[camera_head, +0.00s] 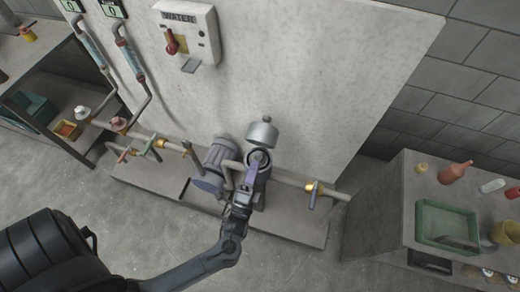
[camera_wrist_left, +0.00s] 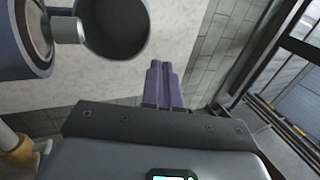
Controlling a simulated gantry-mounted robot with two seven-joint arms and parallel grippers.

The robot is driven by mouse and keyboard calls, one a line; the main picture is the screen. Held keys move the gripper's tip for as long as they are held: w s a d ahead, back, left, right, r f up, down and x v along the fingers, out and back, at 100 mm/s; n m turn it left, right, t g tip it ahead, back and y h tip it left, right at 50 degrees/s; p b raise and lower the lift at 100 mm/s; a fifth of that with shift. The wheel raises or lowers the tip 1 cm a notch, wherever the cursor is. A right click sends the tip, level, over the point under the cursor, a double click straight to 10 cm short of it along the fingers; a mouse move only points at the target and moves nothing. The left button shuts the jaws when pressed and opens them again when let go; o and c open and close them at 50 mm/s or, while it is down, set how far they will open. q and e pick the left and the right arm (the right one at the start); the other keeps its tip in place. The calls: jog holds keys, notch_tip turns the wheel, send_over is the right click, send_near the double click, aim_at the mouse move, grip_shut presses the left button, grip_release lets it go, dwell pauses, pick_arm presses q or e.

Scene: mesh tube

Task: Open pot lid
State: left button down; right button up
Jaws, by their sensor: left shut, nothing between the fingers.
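The pot lid (camera_head: 262,134) is a silver dome with a small knob on top. It stands at the upper, wall side of a round pot opening (camera_head: 259,158) on the pump, apart from the opening's near rim. My left gripper (camera_head: 252,171) is just below the opening in the head view and covers part of the pot. In the left wrist view, its purple fingers (camera_wrist_left: 164,84) are together with nothing between them. A dark round hollow (camera_wrist_left: 113,26) shows at upper left there; I cannot tell whether it is the pot or the lid's underside. My right gripper is in neither view.
The blue-grey pump motor (camera_head: 214,163) sits left of the pot. Pipes with a valve (camera_head: 313,190) run to the right. A control box marked WATER (camera_head: 188,32) hangs on the wall panel. A bench with a green tray (camera_head: 446,226) stands at right.

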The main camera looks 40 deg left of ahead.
pick_arm(q)
notch_tip(320, 180, down, 2)
jog(key=b, duration=0.2)
send_near(268, 127)
jog(key=x, duration=0.6)
jog(key=shift+w+a, duration=0.2)
jog(key=shift+w, duration=0.2)
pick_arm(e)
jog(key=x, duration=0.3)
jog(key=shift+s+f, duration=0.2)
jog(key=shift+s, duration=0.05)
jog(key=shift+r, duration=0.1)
